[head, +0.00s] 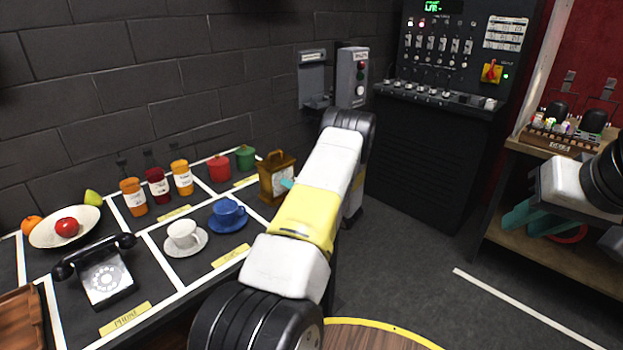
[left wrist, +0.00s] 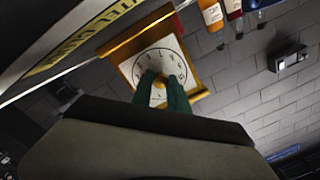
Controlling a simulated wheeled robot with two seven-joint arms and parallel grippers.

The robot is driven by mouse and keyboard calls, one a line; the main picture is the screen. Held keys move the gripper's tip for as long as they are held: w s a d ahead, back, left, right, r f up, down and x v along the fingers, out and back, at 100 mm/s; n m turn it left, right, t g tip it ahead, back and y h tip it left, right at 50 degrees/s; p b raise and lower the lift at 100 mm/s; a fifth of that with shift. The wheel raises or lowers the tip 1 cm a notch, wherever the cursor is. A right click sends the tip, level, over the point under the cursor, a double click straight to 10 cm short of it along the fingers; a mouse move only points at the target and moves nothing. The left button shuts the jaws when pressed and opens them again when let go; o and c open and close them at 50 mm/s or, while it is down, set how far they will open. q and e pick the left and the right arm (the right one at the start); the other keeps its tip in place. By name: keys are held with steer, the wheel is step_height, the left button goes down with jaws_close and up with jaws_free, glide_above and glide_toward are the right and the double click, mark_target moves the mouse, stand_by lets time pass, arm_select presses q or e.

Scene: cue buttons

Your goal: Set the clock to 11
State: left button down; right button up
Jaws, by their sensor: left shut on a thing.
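The clock (head: 276,177) is a wooden mantel clock with a handle, at the far right end of the display table. My left gripper (head: 287,183) is at the clock's face, and my arm hides part of the clock. In the left wrist view its green fingers (left wrist: 164,93) are shut on a small brass piece (left wrist: 158,97) at the face. The hands' reading cannot be made out. My right gripper (head: 528,222) is open and empty, by the workbench at right.
The table also bears a phone (head: 105,277), cups (head: 183,236), jars (head: 133,196), red and green canisters (head: 219,167) and a fruit plate (head: 50,229). A button box (head: 352,77) is on the wall, a control panel (head: 440,70) behind.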

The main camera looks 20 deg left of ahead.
arm_select(q)
steer(key=m, duration=0.5)
steer(key=shift+f+m, duration=0.1)
steer(key=shift+m, duration=0.2)
steer(key=m, duration=0.5)
steer(key=shift+m+t, duration=0.4)
steer(key=m, duration=0.5)
steer(key=shift+m, duration=0.4)
steer(key=m+t, duration=0.1)
steer(key=m, duration=0.3)
steer(key=shift+m, duration=0.4)
steer(key=m, duration=0.5)
steer(key=shift+s+f+m, duration=0.1)
steer(key=shift+m, duration=0.2)
steer(key=m, duration=0.4)
steer(key=shift+m+h, duration=0.3)
steer(key=m, duration=0.5)
steer(key=shift+m, duration=2.7)
